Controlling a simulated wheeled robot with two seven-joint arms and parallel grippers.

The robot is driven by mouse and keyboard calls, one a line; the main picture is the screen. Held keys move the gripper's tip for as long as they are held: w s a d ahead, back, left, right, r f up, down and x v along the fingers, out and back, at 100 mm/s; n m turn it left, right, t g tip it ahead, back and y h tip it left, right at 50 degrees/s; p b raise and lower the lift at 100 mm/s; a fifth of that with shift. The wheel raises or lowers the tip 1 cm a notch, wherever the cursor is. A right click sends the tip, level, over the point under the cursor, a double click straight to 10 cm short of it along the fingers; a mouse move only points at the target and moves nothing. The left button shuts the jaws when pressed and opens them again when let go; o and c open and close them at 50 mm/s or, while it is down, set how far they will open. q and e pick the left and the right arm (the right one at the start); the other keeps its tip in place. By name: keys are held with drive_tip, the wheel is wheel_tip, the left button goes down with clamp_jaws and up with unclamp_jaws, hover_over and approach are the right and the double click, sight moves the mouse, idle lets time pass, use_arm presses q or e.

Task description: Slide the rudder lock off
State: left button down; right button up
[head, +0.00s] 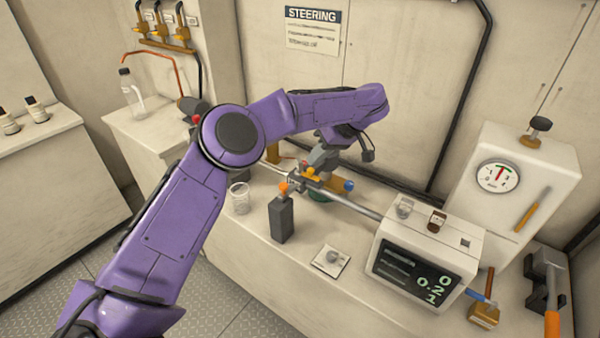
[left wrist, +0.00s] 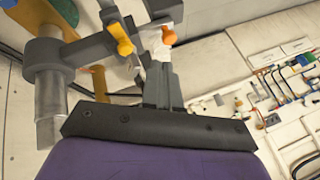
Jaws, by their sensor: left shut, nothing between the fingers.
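A steel rod (head: 359,207) runs above the bench, with a clamp-like grey and brass fitting around it that I take for the rudder lock (head: 311,178). In the left wrist view my left gripper (left wrist: 160,72) is shut and empty. A yellow lever (left wrist: 120,38), an orange knob (left wrist: 168,37) and a grey cylindrical part (left wrist: 46,72) are close to the fingers; contact cannot be told. My right gripper is out of view.
A dark upright block (head: 281,220) and a glass beaker (head: 239,198) stand near the bench's front edge. A display box (head: 424,262) and a white gauge cabinet (head: 510,190) stand to the right. The wall is close behind.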

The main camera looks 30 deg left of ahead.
sight(287, 188)
use_arm(q)
drive_tip(key=p+x, duration=0.1)
drive_tip(key=x, duration=0.9)
drive_tip(key=shift+w, duration=0.15)
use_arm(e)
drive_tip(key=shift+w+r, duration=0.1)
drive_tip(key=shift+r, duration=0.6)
use_arm(q)
drive_tip(key=shift+d+p, duration=0.1)
drive_tip(key=shift+p, duration=0.25)
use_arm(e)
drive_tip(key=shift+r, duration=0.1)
